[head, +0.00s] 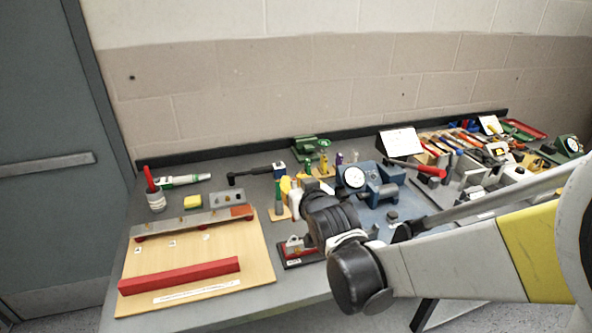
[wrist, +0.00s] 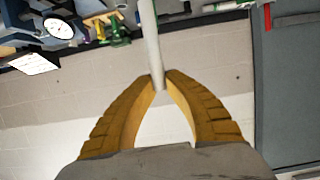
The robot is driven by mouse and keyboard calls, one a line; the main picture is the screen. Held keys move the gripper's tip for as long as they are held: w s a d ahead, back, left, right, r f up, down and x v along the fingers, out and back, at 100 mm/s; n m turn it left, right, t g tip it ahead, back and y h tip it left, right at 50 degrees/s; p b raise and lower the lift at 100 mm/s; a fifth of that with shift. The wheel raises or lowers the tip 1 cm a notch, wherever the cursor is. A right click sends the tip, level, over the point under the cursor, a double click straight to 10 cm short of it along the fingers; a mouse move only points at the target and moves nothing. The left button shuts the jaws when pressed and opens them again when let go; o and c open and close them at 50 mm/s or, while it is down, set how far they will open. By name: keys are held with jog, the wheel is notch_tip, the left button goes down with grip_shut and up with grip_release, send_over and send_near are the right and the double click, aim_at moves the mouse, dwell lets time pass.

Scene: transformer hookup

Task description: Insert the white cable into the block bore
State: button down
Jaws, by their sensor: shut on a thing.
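My gripper (wrist: 160,80) has two yellow fingers, and their tips are closed on a white cable (wrist: 152,40) in the wrist view. The cable runs from between the fingertips to the top edge of the picture, and its far end is out of frame. In the head view my wrist and arm largely hide the gripper, and I cannot make out the cable. A small grey block (head: 295,243) stands on a dark and red base beside my wrist. I cannot tell whether it is the block with the bore, as no bore is clear.
A wooden board (head: 255,252) with a grey bar (head: 185,224) and a red bar (head: 180,275) lies at the left. A dial gauge (head: 354,178), a green vise (head: 310,146) and a white card (head: 401,142) stand behind. The right side is crowded with tools.

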notch_tip(320, 180, down, 6)
jog(key=b, duration=0.5)
jog(key=shift+a+m+t+h+b, duration=0.1)
jog(key=shift+m+t+h+b, duration=0.25)
jog(key=shift+m+h, duration=0.7)
dwell(1.0)
jog(key=shift+w+h, duration=0.1)
jog(key=shift+h, duration=0.35)
jog(key=shift+m+h, duration=0.35)
jog(key=shift+h, duration=0.05)
jog(key=shift+f+b, duration=1.8)
jog(key=shift+f, duration=0.15)
jog(key=c, duration=1.4)
grip_release()
